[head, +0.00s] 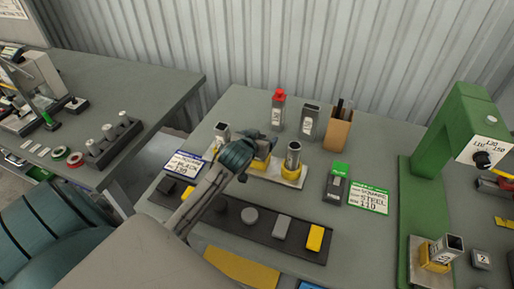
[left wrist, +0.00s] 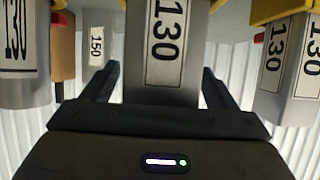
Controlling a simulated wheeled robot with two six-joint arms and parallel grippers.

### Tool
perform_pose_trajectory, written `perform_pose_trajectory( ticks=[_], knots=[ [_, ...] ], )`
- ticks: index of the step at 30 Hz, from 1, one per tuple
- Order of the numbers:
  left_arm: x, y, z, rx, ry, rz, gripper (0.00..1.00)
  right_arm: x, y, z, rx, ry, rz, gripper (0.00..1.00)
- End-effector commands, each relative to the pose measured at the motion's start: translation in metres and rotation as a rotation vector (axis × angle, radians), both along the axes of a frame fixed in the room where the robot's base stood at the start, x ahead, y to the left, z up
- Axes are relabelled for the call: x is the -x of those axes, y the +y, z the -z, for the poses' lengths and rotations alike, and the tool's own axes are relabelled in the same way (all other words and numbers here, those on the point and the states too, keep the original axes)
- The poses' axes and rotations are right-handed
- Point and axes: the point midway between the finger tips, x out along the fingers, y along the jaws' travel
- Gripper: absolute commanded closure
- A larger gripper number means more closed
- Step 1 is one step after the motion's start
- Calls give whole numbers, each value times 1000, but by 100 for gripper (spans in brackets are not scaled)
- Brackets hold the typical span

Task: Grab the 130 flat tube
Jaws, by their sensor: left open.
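A grey flat-sided tube labelled 130 (left wrist: 163,85) stands in the middle of the left wrist view, which looks inverted. My left gripper (left wrist: 157,88) is open, with one finger on either side of this tube. In the head view my left gripper (head: 258,142) covers most of the tube (head: 263,149). A round tube labelled 130 (head: 293,155) stands to its right in a yellow holder, and a square tube (head: 221,131) to its left. Both neighbours show in the left wrist view, the round tube (left wrist: 20,85) left and the square tube (left wrist: 292,100) right. My right gripper is out of view.
Behind stand a red-capped bottle (head: 278,110), a grey container (head: 310,122) and a brown box (head: 338,130). A dark strip (head: 265,230) with several pieces lies in front. A green press (head: 440,150) stands at the right, with a tube in a yellow holder (head: 434,262) below it.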

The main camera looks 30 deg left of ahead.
Motion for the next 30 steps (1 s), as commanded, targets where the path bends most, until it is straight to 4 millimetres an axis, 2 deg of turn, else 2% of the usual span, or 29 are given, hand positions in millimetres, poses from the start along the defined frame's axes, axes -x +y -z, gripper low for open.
perform_pose_trajectory(
  ticks=[5, 13, 20, 23, 30],
  knots=[
    [0, 0, 0, 0, 0, 0, 20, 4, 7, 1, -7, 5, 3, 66],
    [0, 0, 0, 0, 0, 0, 73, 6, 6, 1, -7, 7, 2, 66],
    [0, 0, -1, 0, -1, 0, 73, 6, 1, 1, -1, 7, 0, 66],
    [0, 0, -8, -1, -4, 0, 73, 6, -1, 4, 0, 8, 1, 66],
    [0, 0, -54, -2, -8, 0, 73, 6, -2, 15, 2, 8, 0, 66]
  ],
)
